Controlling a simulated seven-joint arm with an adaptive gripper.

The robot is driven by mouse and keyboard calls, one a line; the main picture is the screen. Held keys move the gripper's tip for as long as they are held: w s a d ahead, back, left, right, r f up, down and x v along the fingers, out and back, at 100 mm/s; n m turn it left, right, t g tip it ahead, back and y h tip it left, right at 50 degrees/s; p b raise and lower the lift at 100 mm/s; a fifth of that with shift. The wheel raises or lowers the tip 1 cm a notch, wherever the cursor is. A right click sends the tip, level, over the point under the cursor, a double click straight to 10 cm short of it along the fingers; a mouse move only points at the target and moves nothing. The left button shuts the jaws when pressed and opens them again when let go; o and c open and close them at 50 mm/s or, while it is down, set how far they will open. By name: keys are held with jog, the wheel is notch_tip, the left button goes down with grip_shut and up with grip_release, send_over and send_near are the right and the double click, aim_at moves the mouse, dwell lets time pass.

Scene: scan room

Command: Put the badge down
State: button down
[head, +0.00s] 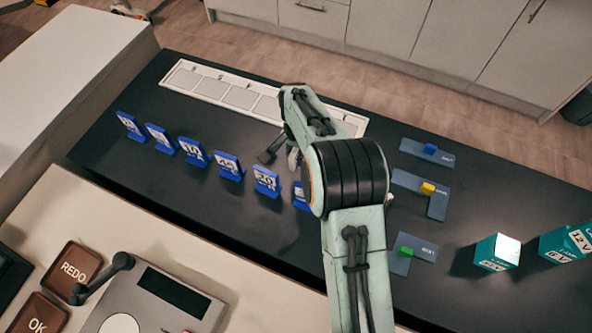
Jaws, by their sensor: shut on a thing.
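My gripper (281,154) is partly in view over the middle of the dark table, beside my arm's wrist. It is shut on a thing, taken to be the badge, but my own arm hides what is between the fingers. Several blue upright number plates (194,152) stand in a slanting row to the left of and in front of my gripper. The nearest of them (300,198) is partly covered by my arm. A long white tray with square fields (209,87) lies behind the row, and my arm covers part of it.
Grey plates with a blue block (430,149), a yellow block (427,188) and a green block (406,252) lie right of my arm. Teal boxes (497,253) stand farther right. A counter with brown buttons (71,270) and a grey device (150,305) is in front.

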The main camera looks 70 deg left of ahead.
aim_at(296, 176)
jog(key=shift+f, duration=3.2)
jog(key=shift+f, duration=0.15)
jog(key=c, duration=1.1)
grip_release()
